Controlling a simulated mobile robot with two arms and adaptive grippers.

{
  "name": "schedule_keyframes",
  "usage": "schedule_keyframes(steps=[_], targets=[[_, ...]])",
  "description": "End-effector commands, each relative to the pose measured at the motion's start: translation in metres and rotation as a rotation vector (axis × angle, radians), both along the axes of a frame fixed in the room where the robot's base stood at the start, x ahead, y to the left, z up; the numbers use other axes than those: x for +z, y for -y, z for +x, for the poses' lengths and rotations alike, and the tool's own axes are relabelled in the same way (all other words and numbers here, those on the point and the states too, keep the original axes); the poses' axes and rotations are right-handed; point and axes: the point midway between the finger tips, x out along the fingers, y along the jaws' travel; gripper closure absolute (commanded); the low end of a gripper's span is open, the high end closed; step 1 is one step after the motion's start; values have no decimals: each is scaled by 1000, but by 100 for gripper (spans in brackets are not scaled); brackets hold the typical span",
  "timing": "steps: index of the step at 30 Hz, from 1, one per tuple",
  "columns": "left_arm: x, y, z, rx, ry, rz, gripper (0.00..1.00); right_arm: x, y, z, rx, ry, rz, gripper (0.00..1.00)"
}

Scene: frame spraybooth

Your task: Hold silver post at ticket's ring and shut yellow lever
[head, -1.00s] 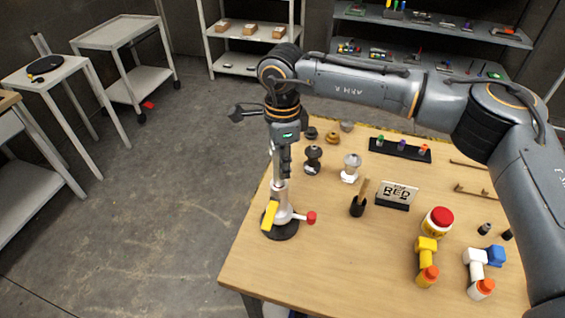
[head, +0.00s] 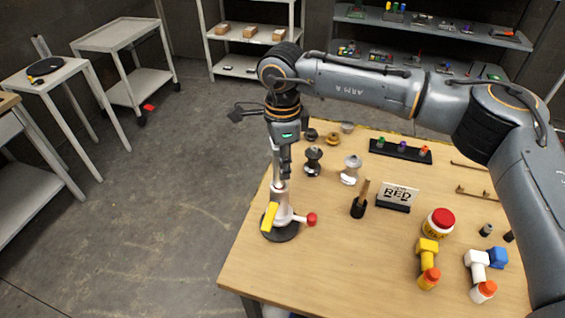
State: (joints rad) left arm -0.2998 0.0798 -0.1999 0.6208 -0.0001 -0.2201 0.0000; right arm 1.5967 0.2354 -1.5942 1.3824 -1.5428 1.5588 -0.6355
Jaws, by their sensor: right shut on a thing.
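The silver post (head: 277,180) stands upright on a round black base (head: 281,231) at the table's left front corner. The yellow lever (head: 269,216) sticks out at a slant on the left of its white lower body. A red knob (head: 311,219) sticks out on the right. My right gripper (head: 285,172) hangs down at the post's upper part and is shut on the post; its fingers partly hide the contact. I cannot make out any ring on the post. My left gripper is not in view.
Dark and silver knobs (head: 313,161) (head: 350,170) stand behind the post. A wooden-handled brush (head: 360,200), a red-lidded jar (head: 438,223) and yellow and white fittings (head: 427,262) (head: 478,265) stand to the right. The table front between is clear.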

Motion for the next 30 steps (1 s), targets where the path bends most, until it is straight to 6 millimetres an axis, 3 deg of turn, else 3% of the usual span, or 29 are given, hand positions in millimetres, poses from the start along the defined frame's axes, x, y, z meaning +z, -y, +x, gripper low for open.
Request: schedule_keyframes(steps=[30], targets=[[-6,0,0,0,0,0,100,1,0,1,-1,2,0,100]])
